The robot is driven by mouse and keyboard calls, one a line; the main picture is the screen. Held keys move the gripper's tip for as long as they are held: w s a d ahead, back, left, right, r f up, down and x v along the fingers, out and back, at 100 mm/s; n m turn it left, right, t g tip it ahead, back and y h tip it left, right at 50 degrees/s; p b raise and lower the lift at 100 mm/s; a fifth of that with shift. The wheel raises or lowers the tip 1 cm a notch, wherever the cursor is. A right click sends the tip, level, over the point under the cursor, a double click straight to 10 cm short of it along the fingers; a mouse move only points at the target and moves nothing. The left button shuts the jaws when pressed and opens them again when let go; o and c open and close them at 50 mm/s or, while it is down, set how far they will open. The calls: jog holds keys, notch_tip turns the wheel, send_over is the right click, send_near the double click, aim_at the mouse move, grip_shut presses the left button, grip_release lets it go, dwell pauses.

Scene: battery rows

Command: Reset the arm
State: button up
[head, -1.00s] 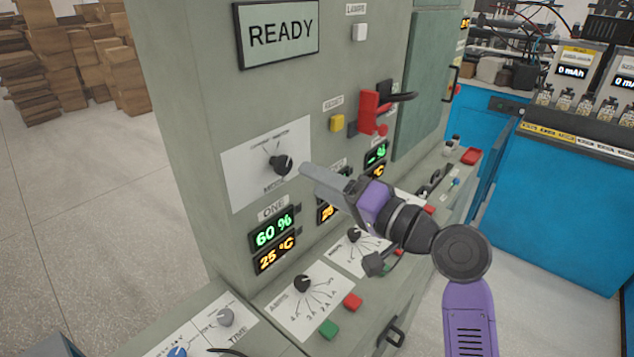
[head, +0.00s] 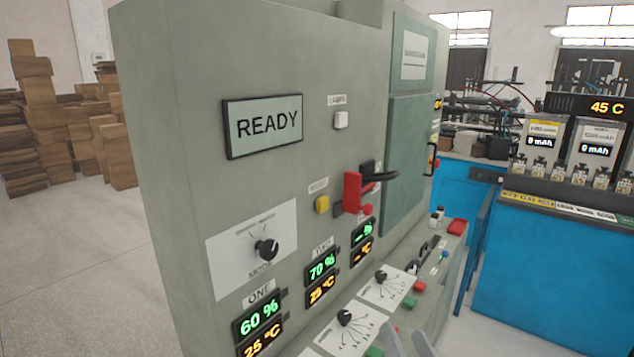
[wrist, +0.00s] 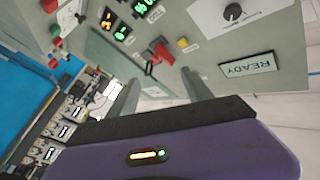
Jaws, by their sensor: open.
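My gripper (wrist: 162,88) is open and empty in the wrist view, its two grey fingers apart above my purple wrist housing. In the head view only the finger ends of my gripper (head: 409,343) show at the bottom edge, in front of the lower panel. The grey-green control cabinet (head: 170,140) stands in front of me. Its display (head: 262,125) reads READY. The black MODE knob (head: 266,249) sits on a white plate below the display. I see no contact between my gripper and the cabinet.
A red lever switch (head: 353,190) and a yellow button (head: 322,204) stick out from the cabinet face. The blue battery bench (head: 555,270) stands at right. Stacked boxes (head: 115,150) stand at far left, with open floor (head: 80,270) before them.

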jog(key=s+d+f+n+g+h, duration=0.1)
jog(key=s+d+f, duration=0.1)
jog(key=s, duration=1)
jog(key=s+d+f+n+g+h, duration=0.1)
jog(key=s+f, duration=0.4)
jog(key=s, duration=0.8)
jog(key=s+d+f+n+g+h, duration=0.1)
jog(key=s+d+f+n+g, duration=0.1)
jog(key=s, duration=1)
jog(key=shift+s+d+f+g+h, duration=0.2)
jog(key=shift+d+f+g+h, duration=0.15)
jog(key=shift+f, duration=0.45)
